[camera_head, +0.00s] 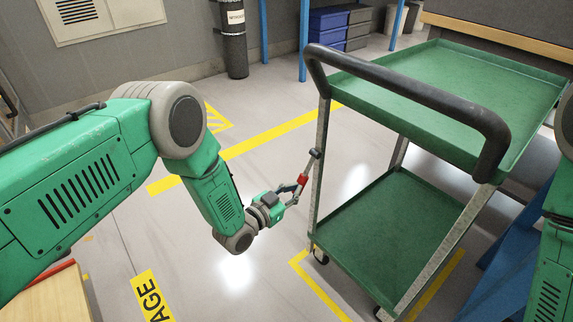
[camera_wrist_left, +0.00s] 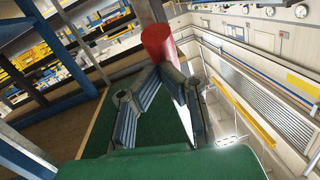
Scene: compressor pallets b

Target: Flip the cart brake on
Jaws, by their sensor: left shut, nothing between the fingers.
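The cart (camera_head: 395,215) has two green shelves, grey posts and a black push handle (camera_head: 415,90). A small lever with a red part (camera_head: 302,180) and a dark end shows beside its left post; I take it as the brake. My left gripper (camera_head: 293,190) is shut and empty, with its fingertips close to the red part. In the left wrist view the fingers (camera_wrist_left: 163,75) converge just before a red cylinder (camera_wrist_left: 158,42). I cannot tell whether they touch it. Part of my right arm shows at the right edge; its gripper is out of view.
Yellow floor lines (camera_head: 270,135) mark the grey floor, which is open left of the cart. Blue bins (camera_head: 328,25) and a dark cylinder (camera_head: 233,40) stand at the back. A wooden-topped bench (camera_head: 500,36) lies behind the cart. A blue frame (camera_head: 510,255) stands to its right.

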